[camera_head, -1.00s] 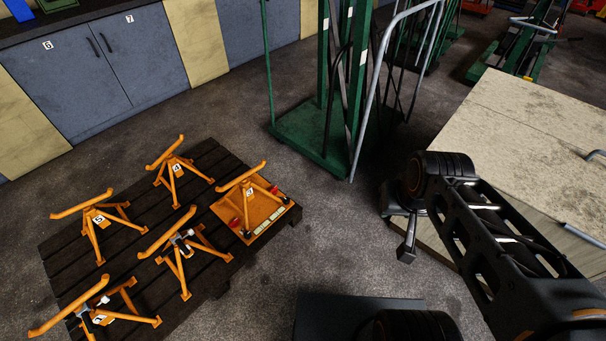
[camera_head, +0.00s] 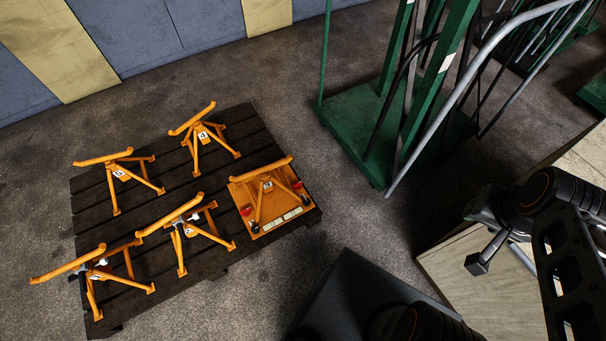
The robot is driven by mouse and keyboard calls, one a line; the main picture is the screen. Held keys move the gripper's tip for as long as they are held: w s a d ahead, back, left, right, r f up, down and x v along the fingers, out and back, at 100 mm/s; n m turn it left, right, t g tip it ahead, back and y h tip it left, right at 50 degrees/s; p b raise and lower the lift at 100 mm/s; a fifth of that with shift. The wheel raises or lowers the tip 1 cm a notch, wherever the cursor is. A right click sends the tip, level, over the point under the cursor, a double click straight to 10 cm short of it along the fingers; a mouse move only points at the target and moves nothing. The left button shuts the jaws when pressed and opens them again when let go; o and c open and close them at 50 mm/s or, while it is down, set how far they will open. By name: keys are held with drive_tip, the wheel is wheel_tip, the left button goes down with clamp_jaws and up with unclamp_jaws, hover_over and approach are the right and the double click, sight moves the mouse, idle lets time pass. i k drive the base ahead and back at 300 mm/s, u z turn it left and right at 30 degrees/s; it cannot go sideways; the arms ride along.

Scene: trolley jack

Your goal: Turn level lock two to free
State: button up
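Several orange stands with numbered tags stand on a dark slatted pallet (camera_head: 180,268). The front middle stand (camera_head: 183,230) has a small white and grey fitting at its top, and its tag is hard to read. Which part is level lock two I cannot tell. My gripper (camera_head: 478,264) shows only in part at the right, well away from the pallet. Its fingers are not clear, and I see nothing held.
A pale wooden cabinet (camera_head: 475,290) stands at the right beneath my arm. Bare floor lies around the pallet.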

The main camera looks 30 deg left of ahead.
sight(297, 186)
drive_tip(key=u, duration=0.35)
drive_tip(key=i, duration=0.7)
drive_tip(key=u, duration=1.25)
drive_tip(key=i, duration=0.55)
drive_tip(key=u, duration=0.5)
